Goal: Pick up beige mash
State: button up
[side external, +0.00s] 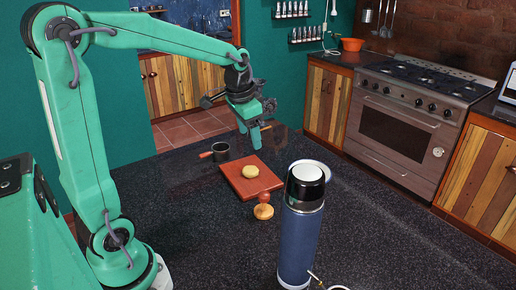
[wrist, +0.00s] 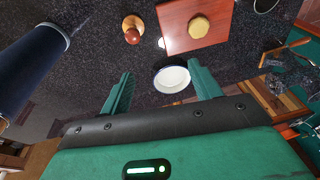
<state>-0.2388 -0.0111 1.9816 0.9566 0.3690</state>
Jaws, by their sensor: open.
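A round beige lump (side external: 250,171), which looks like the beige mash, lies on a reddish wooden board (side external: 233,182) on the dark counter. In the wrist view the beige lump (wrist: 199,28) sits on the board (wrist: 178,42) near the top. My gripper (side external: 252,134) hangs above the counter, higher than the board and apart from the lump. In the wrist view my gripper (wrist: 160,72) has its two fingers spread wide with nothing held. A white dish (wrist: 173,79) shows between the fingers, below them on the counter.
A tall blue flask (side external: 301,225) stands at the front right of the board; it also shows in the wrist view (wrist: 28,65). A small wooden-handled stamp (side external: 264,209) stands by the board's front edge. A dark pot (side external: 221,152) stands behind the board. The front left counter is clear.

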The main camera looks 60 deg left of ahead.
jog(key=w+a+f+g, duration=0.1)
jog(key=w+a+f, duration=0.5)
jog(key=a, duration=0.1)
jog(key=m+g, duration=0.1)
send_over(251, 169)
jog(key=shift+h, duration=0.3)
notch_tip(251, 169, down, 7)
jog(key=shift+a+r, duration=0.1)
jog(key=shift+r, duration=0.05)
jog(key=shift+s+f, duration=0.1)
jog(key=shift+f, duration=3.8)
jog(key=c, duration=0.5)
